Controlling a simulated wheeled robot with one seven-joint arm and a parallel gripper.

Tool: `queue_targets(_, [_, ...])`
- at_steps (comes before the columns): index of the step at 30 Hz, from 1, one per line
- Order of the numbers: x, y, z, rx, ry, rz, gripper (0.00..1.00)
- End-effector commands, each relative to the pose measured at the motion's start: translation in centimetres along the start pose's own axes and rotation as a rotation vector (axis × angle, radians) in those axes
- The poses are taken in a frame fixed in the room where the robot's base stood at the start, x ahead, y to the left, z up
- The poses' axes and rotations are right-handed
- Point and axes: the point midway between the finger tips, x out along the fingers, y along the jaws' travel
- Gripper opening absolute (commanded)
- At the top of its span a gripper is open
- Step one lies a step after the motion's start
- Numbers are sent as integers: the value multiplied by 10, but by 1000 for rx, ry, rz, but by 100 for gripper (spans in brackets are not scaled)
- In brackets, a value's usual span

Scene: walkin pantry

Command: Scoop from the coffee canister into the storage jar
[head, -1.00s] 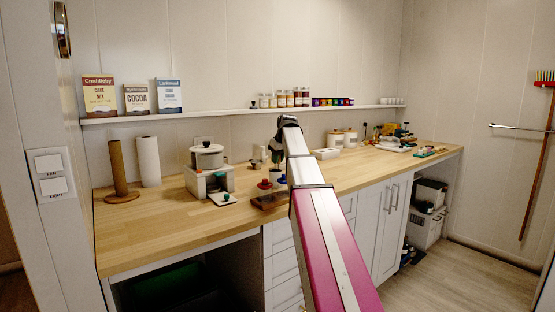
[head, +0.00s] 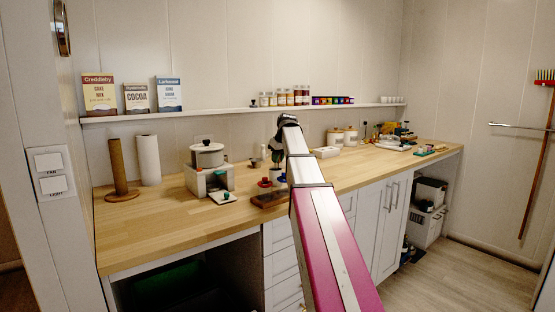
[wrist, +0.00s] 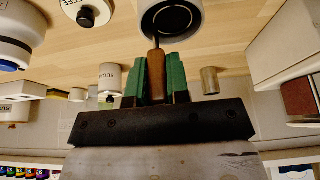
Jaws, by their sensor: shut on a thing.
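My gripper (wrist: 157,85) has green fingers and is shut on the wooden handle of a scoop (wrist: 156,70). The scoop's thin dark shaft runs toward a white round container (wrist: 178,42) with a dark mouth; its bowl cannot be made out. Beside that container, at the top left of the wrist view, is a white piece lettered like "COFFEE" (wrist: 75,8) with a black knob; whether it is the canister or its lid is unclear. In the head view my gripper (head: 275,155) hangs over the counter, partly behind my arm. I cannot tell which container is the storage jar.
The wall shelf (head: 215,111) carries boxes and spice jars. The counter's front left is clear.

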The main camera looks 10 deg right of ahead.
Motion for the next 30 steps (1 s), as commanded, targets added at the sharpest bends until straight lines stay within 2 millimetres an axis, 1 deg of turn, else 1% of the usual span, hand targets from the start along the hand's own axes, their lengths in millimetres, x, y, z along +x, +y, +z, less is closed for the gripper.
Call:
queue_targets(11, [-1,0,-1,0,0,0,0])
queue_targets(30, [-30,0,-13,0,0,0,0])
